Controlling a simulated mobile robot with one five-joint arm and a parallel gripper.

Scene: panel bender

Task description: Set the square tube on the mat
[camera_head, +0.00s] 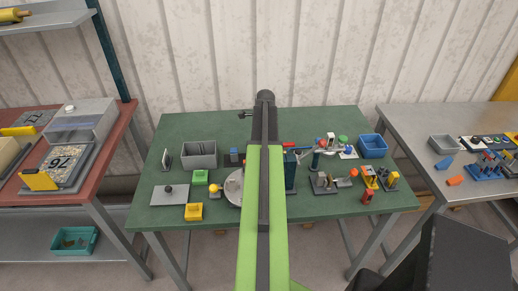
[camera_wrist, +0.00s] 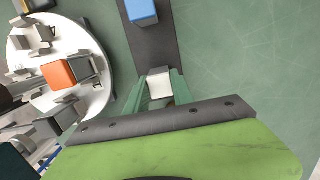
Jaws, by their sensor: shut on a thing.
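My gripper (camera_wrist: 160,88) shows in the wrist view, its two jaws shut on a small pale piece, which I take to be the square tube (camera_wrist: 159,82). Only its light end face shows clearly; the rest is hidden between the jaws. A dark grey strip (camera_wrist: 152,48), which looks like the mat, runs up from just beyond the jaws. Whether the tube touches it I cannot tell. In the head view my arm hides the gripper and the tube.
A blue block (camera_wrist: 141,11) lies on the far part of the strip. A round white plate (camera_wrist: 95,100) at the left carries an orange block (camera_wrist: 58,74) and several grey pieces. Bare green tabletop (camera_wrist: 245,60) lies to the right. A grey bin (camera_head: 199,154) and blue bin (camera_head: 373,146) stand on the table.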

